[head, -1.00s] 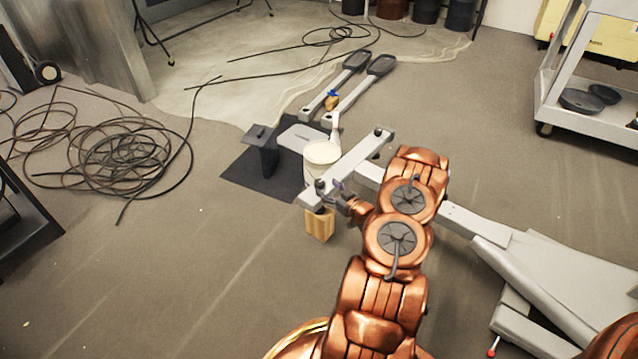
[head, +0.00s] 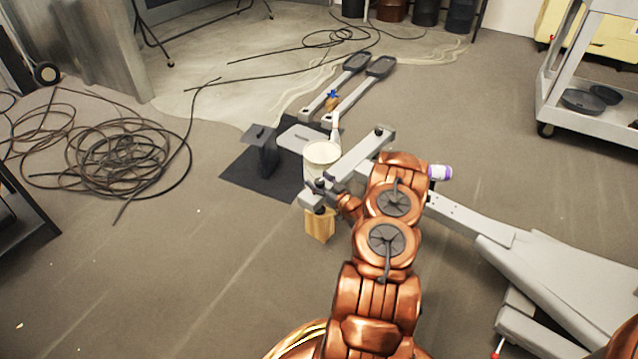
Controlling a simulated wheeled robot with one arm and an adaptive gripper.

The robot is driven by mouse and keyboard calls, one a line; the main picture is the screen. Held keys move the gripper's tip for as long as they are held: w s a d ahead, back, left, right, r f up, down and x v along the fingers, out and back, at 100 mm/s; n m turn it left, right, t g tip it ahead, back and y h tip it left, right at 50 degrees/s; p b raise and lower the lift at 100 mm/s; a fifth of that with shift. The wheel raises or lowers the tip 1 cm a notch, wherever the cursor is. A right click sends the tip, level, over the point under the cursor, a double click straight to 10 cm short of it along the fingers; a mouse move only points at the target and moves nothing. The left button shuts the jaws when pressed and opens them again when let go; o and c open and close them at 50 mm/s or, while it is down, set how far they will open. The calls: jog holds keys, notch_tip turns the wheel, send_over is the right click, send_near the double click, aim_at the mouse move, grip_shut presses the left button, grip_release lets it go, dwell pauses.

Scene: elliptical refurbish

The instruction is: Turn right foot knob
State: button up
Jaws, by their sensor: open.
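A grey crossbar (head: 366,151) of the elliptical frame lies across the middle of the head view. A dark foot knob (head: 379,129) sits at its far end. The near end (head: 309,201) of the crossbar rests above a wooden block (head: 320,225). My gripper (head: 324,186) is open at this near end, with its small dark fingers close around or beside the knob there. That knob is mostly hidden by the fingers, and I cannot tell whether they touch it.
A white bucket (head: 321,156) stands just behind the crossbar on a dark mat (head: 245,178). A white and purple bottle (head: 440,172) is beside my arm. Two pedal arms (head: 355,88) lie farther back. Coiled cables (head: 110,160) lie at left. A cart (head: 590,125) stands right.

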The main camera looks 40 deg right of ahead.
jog(key=shift+w, duration=0.15)
jog(key=shift+c, duration=0.2)
jog(key=c, duration=1.1)
jog(key=shift+r+m+h+p, duration=0.1)
jog(key=shift+m+h+p, duration=0.3)
jog(key=shift+h+p, duration=0.25)
